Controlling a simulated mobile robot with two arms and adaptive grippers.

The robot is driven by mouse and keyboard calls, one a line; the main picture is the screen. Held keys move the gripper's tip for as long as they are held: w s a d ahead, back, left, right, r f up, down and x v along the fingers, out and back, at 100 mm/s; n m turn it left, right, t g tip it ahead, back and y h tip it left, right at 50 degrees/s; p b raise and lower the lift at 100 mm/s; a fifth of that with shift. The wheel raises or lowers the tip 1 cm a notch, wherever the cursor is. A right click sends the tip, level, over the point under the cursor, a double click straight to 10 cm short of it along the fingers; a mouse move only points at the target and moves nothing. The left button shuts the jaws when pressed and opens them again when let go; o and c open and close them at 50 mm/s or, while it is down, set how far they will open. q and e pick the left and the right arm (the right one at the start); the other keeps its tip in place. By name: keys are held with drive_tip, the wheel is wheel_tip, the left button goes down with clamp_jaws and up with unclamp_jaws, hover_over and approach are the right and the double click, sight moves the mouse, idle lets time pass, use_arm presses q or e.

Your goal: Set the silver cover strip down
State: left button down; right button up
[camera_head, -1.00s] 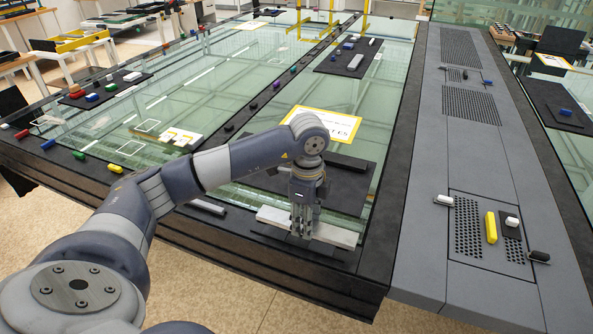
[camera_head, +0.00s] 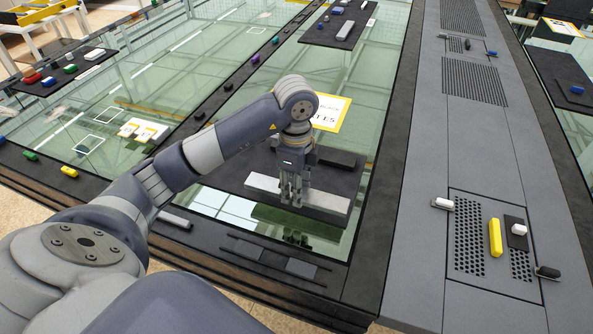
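The silver cover strip (camera_head: 325,201) is a long pale grey bar lying crosswise in my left gripper (camera_head: 291,198). The gripper points down from above, with its fingers around the middle of the strip. The strip is over the front part of a dark mat (camera_head: 352,181) on the glass. Whether its underside touches the mat or is held just above it is hard to tell. The fingers hide a short middle part of the strip. My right gripper is not in view.
A black block (camera_head: 337,157) and a yellow-edged sign (camera_head: 333,112) are behind the strip. Two flat dark pieces (camera_head: 300,268) are on the black front edge. A grey panel (camera_head: 420,220) runs along the right with a yellow bar (camera_head: 495,238) on it.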

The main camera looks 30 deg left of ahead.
use_arm(q)
drive_tip(key=w+a, duration=0.1)
drive_tip(key=w, duration=0.1)
drive_tip(key=w+a+p, duration=0.1)
drive_tip(key=w+a, duration=0.1)
drive_tip(key=w, duration=0.1)
drive_tip(key=shift+w+f+p, duration=0.25)
drive_tip(key=shift+w+p, duration=0.1)
drive_tip(key=shift+p, duration=0.05)
drive_tip(key=shift+w+a, duration=0.1)
drive_tip(key=shift+w, duration=0.1)
drive_tip(key=shift+f, duration=0.25)
wheel_tip(320, 180, down, 3)
drive_tip(key=shift+a+r+p, duration=0.1)
drive_tip(key=shift+p, duration=0.95)
drive_tip(key=shift+f, duration=0.3)
drive_tip(key=c, duration=1.4)
unclamp_jaws()
drive_tip(key=shift+f, duration=0.1)
drive_tip(key=shift+c, duration=0.2)
drive_tip(key=o, duration=0.4)
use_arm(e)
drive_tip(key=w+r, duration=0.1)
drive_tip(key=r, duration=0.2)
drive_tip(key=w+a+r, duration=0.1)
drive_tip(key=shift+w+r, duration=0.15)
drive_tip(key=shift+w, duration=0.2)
